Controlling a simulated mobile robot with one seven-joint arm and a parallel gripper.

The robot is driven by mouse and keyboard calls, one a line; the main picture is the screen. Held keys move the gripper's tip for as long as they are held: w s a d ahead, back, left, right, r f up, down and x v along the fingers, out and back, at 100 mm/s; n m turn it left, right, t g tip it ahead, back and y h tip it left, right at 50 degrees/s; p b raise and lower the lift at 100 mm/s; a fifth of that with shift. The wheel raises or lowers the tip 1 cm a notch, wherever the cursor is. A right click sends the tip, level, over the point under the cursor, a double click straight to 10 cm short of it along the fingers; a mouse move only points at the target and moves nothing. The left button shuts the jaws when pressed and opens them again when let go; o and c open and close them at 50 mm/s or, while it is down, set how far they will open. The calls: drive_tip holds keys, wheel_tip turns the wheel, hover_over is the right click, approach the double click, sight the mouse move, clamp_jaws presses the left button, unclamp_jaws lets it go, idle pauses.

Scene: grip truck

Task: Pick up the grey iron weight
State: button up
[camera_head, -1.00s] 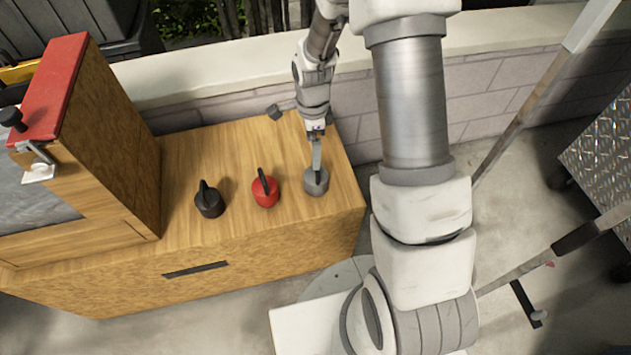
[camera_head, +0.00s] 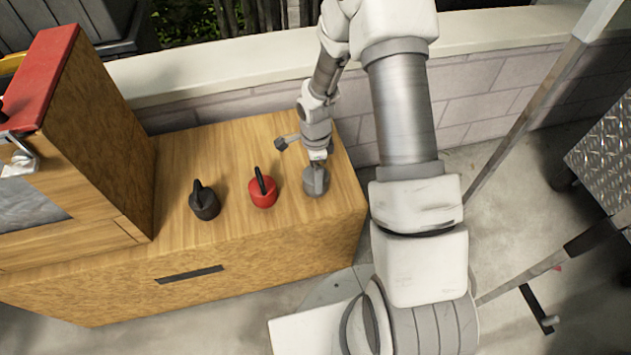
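The grey iron weight (camera_head: 316,188) stands on the wooden cabinet top (camera_head: 240,150), near its right end. My gripper (camera_head: 317,172) points down at this weight, with its fingers right at the handle and overlapping it. The fingers and the handle are too small and too merged to tell whether they grip it. The weight appears to rest on the wood. A red weight (camera_head: 262,192) and a black weight (camera_head: 204,202), each with an upright handle, stand to its left.
A taller wooden box with a red top (camera_head: 42,75) stands at the left of the cabinet. A low wall (camera_head: 230,85) runs behind. Metal poles and a diamond-plate panel (camera_head: 605,150) are at the right. Wood between the black weight and wall is clear.

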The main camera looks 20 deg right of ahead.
clamp_jaws()
drive_tip(key=shift+w+r+p, duration=0.15)
drive_tip(key=shift+r+p, duration=0.15)
drive_tip(key=shift+r, duration=0.35)
drive_tip(key=r, duration=0.1)
drive_tip(key=r+p, duration=0.1)
drive_tip(key=r, duration=0.1)
drive_tip(key=shift+d+r, duration=0.3)
drive_tip(key=s+d+r+p, duration=0.1)
drive_tip(key=s+d+r, duration=0.1)
drive_tip(key=d, duration=0.3)
drive_tip(key=s+d+r+p, duration=0.2)
drive_tip(key=d+r, duration=0.2)
drive_tip(key=d, duration=0.1)
drive_tip(key=shift+s+d+r+p, duration=0.15)
drive_tip(key=shift+s+p, duration=0.1)
drive_tip(key=shift+p, duration=0.05)
drive_tip(key=w+a+r+n, duration=0.2)
drive_tip(key=a+r+n, duration=0.3)
drive_tip(key=r+n, duration=0.3)
drive_tip(key=w+a+r+n, duration=0.3)
drive_tip(key=a+r+n, duration=0.2)
drive_tip(key=r+n, duration=0.3)
drive_tip(key=n, duration=0.3)
drive_tip(key=shift+a, duration=0.4)
